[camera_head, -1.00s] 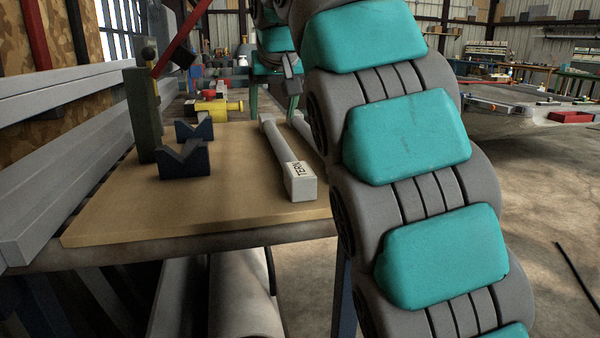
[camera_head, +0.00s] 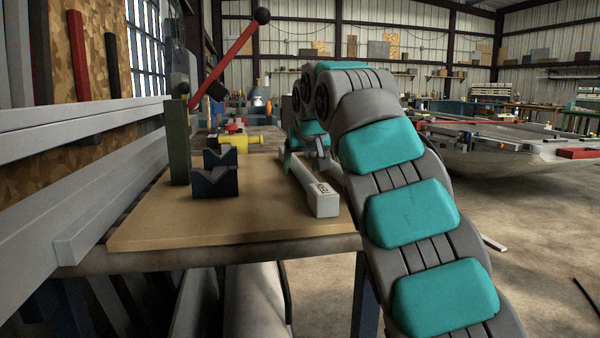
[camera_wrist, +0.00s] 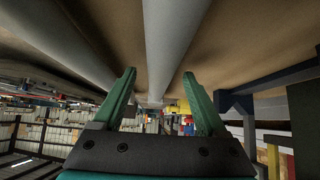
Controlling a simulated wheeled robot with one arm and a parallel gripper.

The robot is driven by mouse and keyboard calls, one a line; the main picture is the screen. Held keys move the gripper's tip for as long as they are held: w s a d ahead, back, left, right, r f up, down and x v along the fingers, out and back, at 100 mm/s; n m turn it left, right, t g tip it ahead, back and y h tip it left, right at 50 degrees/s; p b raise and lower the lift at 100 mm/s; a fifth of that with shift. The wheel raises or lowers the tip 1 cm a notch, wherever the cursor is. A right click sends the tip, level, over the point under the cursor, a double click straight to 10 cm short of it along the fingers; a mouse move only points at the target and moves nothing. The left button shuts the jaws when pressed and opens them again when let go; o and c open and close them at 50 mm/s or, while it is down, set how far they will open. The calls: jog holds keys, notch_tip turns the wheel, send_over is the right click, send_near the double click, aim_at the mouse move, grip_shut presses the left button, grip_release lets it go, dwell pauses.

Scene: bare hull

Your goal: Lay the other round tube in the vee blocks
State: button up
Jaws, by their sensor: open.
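Two dark blue vee blocks, a front one (camera_head: 215,184) and a back one (camera_head: 221,159), stand on the left of the tan board (camera_head: 150,232). Both look empty. A long grey tube (camera_head: 299,172) lies along the board's right side. Its near end is a pale squared block with black lettering. In the wrist view my gripper (camera_wrist: 159,75) is open, with its green fingers on either side of a grey tube (camera_wrist: 172,40). I cannot tell whether they touch it. Another grey tube-like length (camera_wrist: 75,38) lies left of it. In the head view my arm hides most of the gripper.
A dark green post (camera_head: 178,150) and a red lever with a black knob (camera_head: 232,58) rise at the board's left. A yellow tool (camera_head: 240,142) lies behind the blocks. Grey metal rails (camera_head: 110,225) run along the left.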

jog(key=shift+w+a+f, duration=0.1)
jog(key=shift+w+f, duration=0.15)
grip_shut()
dwell(0.4)
